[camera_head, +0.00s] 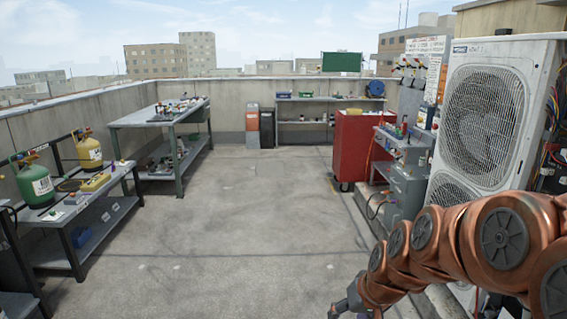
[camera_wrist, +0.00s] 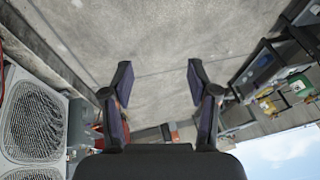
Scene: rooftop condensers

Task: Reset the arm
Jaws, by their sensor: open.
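My copper-coloured arm reaches in from the right edge in the head view, bent low in front of the condenser. My gripper (camera_head: 350,303) is at the bottom of that view, partly cut off by the frame edge. In the wrist view, my gripper (camera_wrist: 160,95) shows two dark fingers spread wide apart. Nothing is between the fingers but the concrete floor behind them. The wrist view is upside down, with the floor at the top and sky at the lower right.
A condenser unit (camera_head: 492,105) stands close at right behind my arm. A red cabinet (camera_head: 355,150) is beyond it. A workbench (camera_head: 160,115) and a shelf with green (camera_head: 35,183) and yellow (camera_head: 89,150) cylinders line the left wall. The middle floor (camera_head: 235,225) is clear.

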